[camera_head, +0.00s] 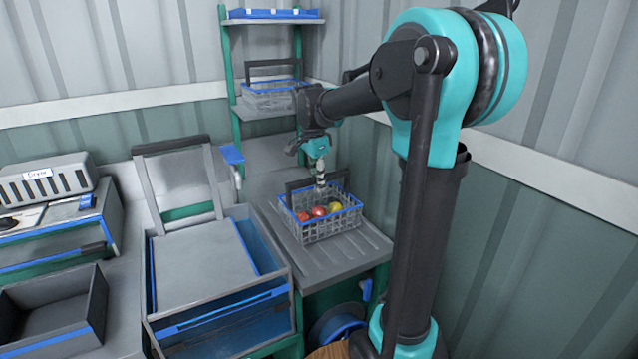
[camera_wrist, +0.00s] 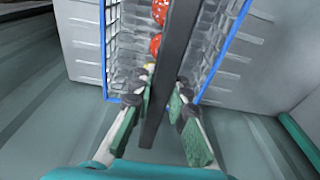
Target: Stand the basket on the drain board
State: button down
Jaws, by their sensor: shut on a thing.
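The basket (camera_head: 345,222) is grey wire with a blue rim and a dark handle (camera_head: 300,185), and it holds red and yellow tomatoes. It is upright over the ridged grey drain board (camera_head: 345,263); its base looks at or very near the surface, and I cannot tell if it bears on it. My gripper (camera_head: 320,180) is above the basket, shut on the handle. In the wrist view the handle (camera_wrist: 172,60) runs between my fingers (camera_wrist: 160,100), with the basket's blue rim (camera_wrist: 218,57) beyond.
A tank (camera_head: 275,255) with a grey lid (camera_head: 200,265) stands left of the drain board. A second basket (camera_head: 268,98) sits on the shelf behind, below a blue tray (camera_head: 273,14). A dryer (camera_head: 45,180) and an open grey bin (camera_head: 55,310) are at left. The board's front is clear.

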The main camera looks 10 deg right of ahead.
jog(key=shift+f, duration=0.55)
dwell(0.7)
jog(key=c, duration=1.4)
grip_release()
jog(key=c, duration=0.3)
jog(key=shift+r, duration=3.5)
jog(key=shift+s, duration=0.1)
